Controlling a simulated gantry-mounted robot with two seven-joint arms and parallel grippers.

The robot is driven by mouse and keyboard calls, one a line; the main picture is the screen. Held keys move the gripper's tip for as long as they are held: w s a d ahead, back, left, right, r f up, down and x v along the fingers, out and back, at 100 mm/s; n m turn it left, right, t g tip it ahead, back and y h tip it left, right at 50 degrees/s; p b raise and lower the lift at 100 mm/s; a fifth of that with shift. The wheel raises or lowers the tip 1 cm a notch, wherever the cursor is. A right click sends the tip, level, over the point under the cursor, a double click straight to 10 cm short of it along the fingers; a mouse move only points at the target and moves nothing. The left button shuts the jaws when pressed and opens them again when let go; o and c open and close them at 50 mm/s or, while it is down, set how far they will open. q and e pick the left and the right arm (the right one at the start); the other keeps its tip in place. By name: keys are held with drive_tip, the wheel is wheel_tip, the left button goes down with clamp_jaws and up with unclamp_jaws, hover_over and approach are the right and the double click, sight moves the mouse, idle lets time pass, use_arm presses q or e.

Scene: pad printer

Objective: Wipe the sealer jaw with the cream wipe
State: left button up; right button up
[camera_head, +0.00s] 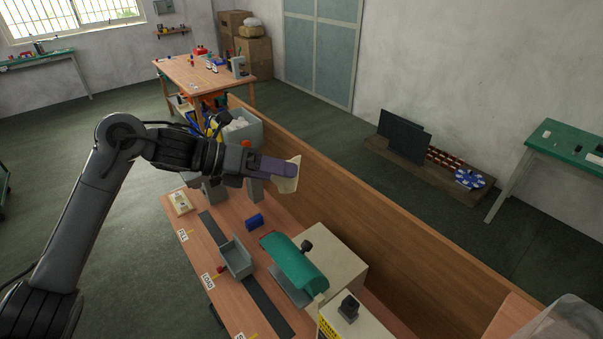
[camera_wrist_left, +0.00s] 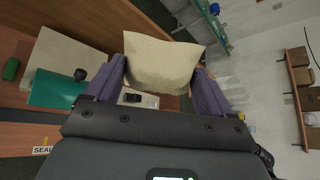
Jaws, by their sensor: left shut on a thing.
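My left gripper (camera_head: 275,167) is shut on the cream wipe (camera_head: 287,180), held in the air above the bench. In the left wrist view the wipe (camera_wrist_left: 162,64) spans between the two purple fingers. A machine with a green rounded cover (camera_head: 294,262), a black knob and a cream body (camera_head: 332,258) stands on the bench, to the right of and below the gripper, apart from the wipe. The green cover (camera_wrist_left: 55,90) also shows at left in the wrist view, with a "SEAL" label (camera_wrist_left: 42,150) near it. I cannot clearly pick out the sealer jaw. My right gripper is out of view.
A cream box with a black part (camera_head: 348,307) stands nearer. A grey tub (camera_head: 243,128) is beyond the gripper.

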use_arm(q)
drive_tip(key=a+f+n+t+b, duration=0.2)
drive_tip(key=a+f+b, duration=0.2)
drive_tip(key=f, duration=0.7)
drive_tip(key=a+f+n+t+b, duration=0.1)
drive_tip(key=a+f+t+b, duration=0.3)
drive_tip(key=f, duration=0.7)
drive_tip(key=a+f+n+t+b, duration=0.15)
drive_tip(key=a+f+b, duration=0.3)
drive_tip(key=f, duration=0.65)
use_arm(e)
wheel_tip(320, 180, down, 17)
drive_tip(key=b, duration=0.2)
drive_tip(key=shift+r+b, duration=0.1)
drive_tip(key=shift+b, duration=0.25)
use_arm(q)
approach(269, 272)
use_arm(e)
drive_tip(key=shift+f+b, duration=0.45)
use_arm(q)
drive_tip(key=shift+n+t+h, duration=0.3)
drive_tip(key=shift+n+t, duration=0.05)
drive_tip(key=shift+t, duration=0.1)
drive_tip(key=shift+f+x, duration=0.2)
drive_tip(key=shift+x, duration=0.95)
drive_tip(key=shift+f+x, duration=0.15)
drive_tip(key=shift+x, duration=1.05)
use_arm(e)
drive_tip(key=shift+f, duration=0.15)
